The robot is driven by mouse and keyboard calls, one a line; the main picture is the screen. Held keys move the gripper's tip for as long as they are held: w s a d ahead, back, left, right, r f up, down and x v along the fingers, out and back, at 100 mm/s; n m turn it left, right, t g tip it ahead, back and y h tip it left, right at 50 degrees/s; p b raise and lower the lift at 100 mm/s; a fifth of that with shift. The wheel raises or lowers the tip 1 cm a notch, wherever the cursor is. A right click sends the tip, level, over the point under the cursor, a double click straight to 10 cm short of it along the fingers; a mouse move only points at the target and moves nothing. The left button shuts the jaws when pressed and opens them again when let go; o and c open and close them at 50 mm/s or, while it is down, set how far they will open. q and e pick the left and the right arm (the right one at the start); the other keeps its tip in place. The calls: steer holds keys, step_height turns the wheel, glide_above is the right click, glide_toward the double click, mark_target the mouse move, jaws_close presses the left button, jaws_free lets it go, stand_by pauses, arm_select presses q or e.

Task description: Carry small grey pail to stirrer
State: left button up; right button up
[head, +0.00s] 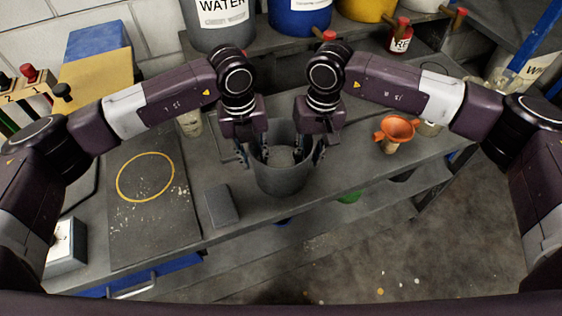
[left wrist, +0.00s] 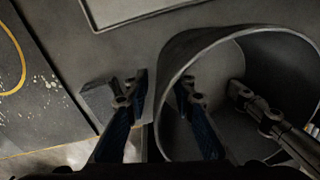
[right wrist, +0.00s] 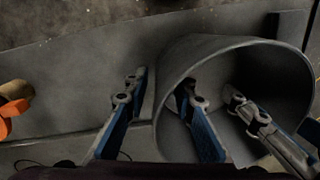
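The small grey pail (head: 282,182) stands upright on the grey bench, between my two grippers. My left gripper (head: 252,157) is at the pail's left rim and my right gripper (head: 310,157) at its right rim. In the left wrist view the pail (left wrist: 290,70) has one left finger inside it and the other outside, with gaps around the wall. In the right wrist view the pail (right wrist: 225,58) is straddled the same way by my right gripper. Both grippers are open. I cannot identify the stirrer in these views.
A dark mat with a yellow ring (head: 146,177) lies left of the pail, with a small grey block (head: 222,205) between them. An orange funnel (head: 396,130) stands to the right. A WATER bucket (head: 218,25) and a blue bucket (head: 299,17) stand behind.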

arm_select(q)
jaws_close()
arm_select(e)
jaws_close()
arm_select(q)
steer(key=shift+w+r, duration=0.1)
arm_select(e)
steer(key=shift+r, duration=0.1)
